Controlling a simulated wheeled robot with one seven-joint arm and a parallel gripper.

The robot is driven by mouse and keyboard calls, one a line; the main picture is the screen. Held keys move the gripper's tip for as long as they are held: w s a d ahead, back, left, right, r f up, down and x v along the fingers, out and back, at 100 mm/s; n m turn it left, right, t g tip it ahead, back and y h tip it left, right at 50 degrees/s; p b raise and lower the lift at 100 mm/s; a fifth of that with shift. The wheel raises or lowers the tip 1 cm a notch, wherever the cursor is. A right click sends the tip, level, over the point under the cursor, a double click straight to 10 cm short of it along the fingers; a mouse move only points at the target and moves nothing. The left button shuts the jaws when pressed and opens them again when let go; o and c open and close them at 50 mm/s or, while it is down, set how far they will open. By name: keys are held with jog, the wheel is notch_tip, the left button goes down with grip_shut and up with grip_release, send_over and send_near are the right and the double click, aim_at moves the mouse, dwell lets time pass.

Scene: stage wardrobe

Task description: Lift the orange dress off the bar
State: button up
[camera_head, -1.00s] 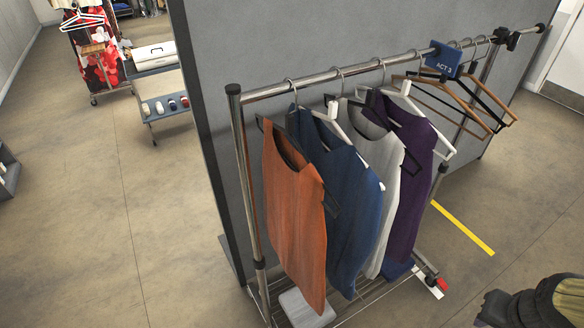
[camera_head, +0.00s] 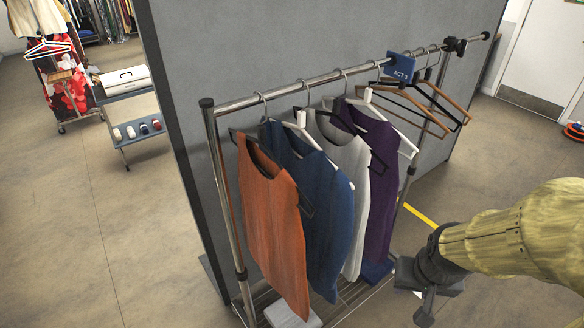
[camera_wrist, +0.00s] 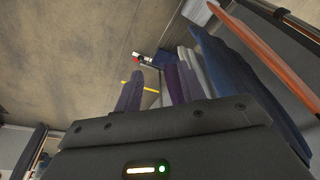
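The orange dress (camera_head: 272,225) hangs at the near left end of the bar (camera_head: 300,90), on a dark hanger (camera_head: 238,136) whose hook is over the bar. In the wrist view the orange dress (camera_wrist: 265,55) is a slanted strip at the upper right. My gripper (camera_head: 430,300) is at the lower right in the head view, right of the garments and apart from the orange dress.
Close beside the orange dress hang a blue garment (camera_head: 315,215), a white one (camera_head: 355,185) and a purple one (camera_head: 382,190). A blue ACT 3 tag (camera_head: 401,67) and empty hangers (camera_head: 440,100) follow. A grey panel (camera_head: 240,50) stands behind. Open floor lies left.

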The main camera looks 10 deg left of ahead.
aim_at(300, 191)
jog(key=w+a+r+n+t+y+p, duration=0.1)
jog(key=w+a+r+n+t+y, duration=0.15)
jog(key=w+a+t, duration=0.35)
jog(key=w+a+r+n+t+y, duration=0.1)
jog(key=w+a+r+n, duration=0.2)
jog(key=w, duration=0.6)
jog(key=a+r+y, duration=0.1)
jog(key=a, duration=0.2)
jog(key=w+a+r+n+t+y, duration=0.1)
jog(key=a+r+y, duration=0.1)
jog(key=a, duration=0.1)
jog(key=a+r+t+y, duration=0.1)
jog(key=a, duration=0.2)
jog(key=shift+w+a+r+p, duration=0.1)
jog(key=shift+w+r+p, duration=0.15)
jog(key=shift+p, duration=0.15)
jog(key=a+r+n+y, duration=0.1)
jog(key=a+y, duration=0.1)
jog(key=s+a+r+n+y, duration=0.1)
jog(key=a+r+y, duration=0.1)
jog(key=a, duration=0.1)
jog(key=s+a+r+n+y, duration=0.1)
jog(key=a+y, duration=0.1)
jog(key=a, duration=0.1)
jog(key=shift+r, duration=0.35)
jog(key=shift+s+a+r+n, duration=0.15)
jog(key=shift+n, duration=0.1)
jog(key=shift+a+p, duration=0.1)
jog(key=shift+p, duration=0.2)
